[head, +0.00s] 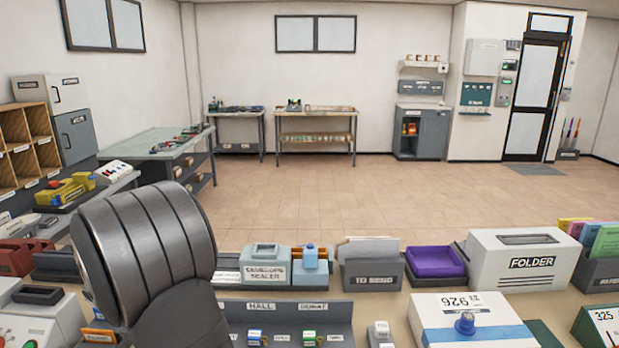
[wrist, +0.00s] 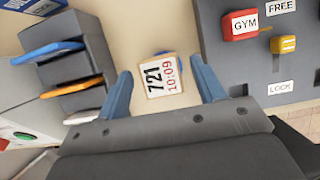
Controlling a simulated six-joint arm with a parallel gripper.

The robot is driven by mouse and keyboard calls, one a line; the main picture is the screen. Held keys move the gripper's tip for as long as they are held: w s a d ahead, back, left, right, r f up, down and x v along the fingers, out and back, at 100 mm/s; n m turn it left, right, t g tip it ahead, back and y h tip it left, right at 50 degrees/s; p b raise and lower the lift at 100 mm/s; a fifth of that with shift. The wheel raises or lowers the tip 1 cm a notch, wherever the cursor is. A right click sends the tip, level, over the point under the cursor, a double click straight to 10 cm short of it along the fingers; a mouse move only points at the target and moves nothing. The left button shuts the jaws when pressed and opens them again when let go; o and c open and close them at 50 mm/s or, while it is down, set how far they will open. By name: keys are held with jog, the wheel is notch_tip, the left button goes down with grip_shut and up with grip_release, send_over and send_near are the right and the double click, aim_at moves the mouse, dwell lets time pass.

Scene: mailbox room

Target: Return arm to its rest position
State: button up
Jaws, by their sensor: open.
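My gripper (wrist: 160,68) shows in the wrist view with its two blue fingers spread apart and nothing held between them. Beyond the fingertips, a white card with an orange edge (wrist: 163,76), printed 721 and 10:09, lies on the beige counter (wrist: 138,32). It appears between the fingers in the picture, below them; the exact gap cannot be told. In the head view a large dark link of my arm fills the left foreground, and my gripper is not seen there.
In the wrist view a grey rack with blue and orange slips (wrist: 72,62) stands left, and a grey panel with a red GYM block (wrist: 243,24) right. In the head view a FOLDER machine (head: 528,262), purple tray (head: 436,262) and envelope sealer (head: 265,266) line the counter. Open floor lies beyond.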

jog(key=w+d+r, duration=0.2)
jog(key=d+r, duration=0.5)
jog(key=d, duration=0.4)
jog(key=w+d+m+h, duration=0.1)
jog(key=w+d+m, duration=0.1)
jog(key=w+d, duration=0.7)
jog(key=w+d+m+h, duration=0.1)
jog(key=w+d+m, duration=0.2)
jog(key=w+d, duration=0.7)
jog(key=w+d+m+g+h, duration=0.2)
jog(key=d+m, duration=0.2)
jog(key=d, duration=2.7)
jog(key=shift+w+d+m, duration=0.15)
jog(key=shift+d+m, duration=0.2)
jog(key=shift+m, duration=0.05)
jog(key=s+a+n+y, duration=0.1)
jog(key=a+n, duration=0.2)
jog(key=a, duration=1.8)
jog(key=shift+s+r+t, duration=0.3)
jog(key=shift+r+t, duration=0.1)
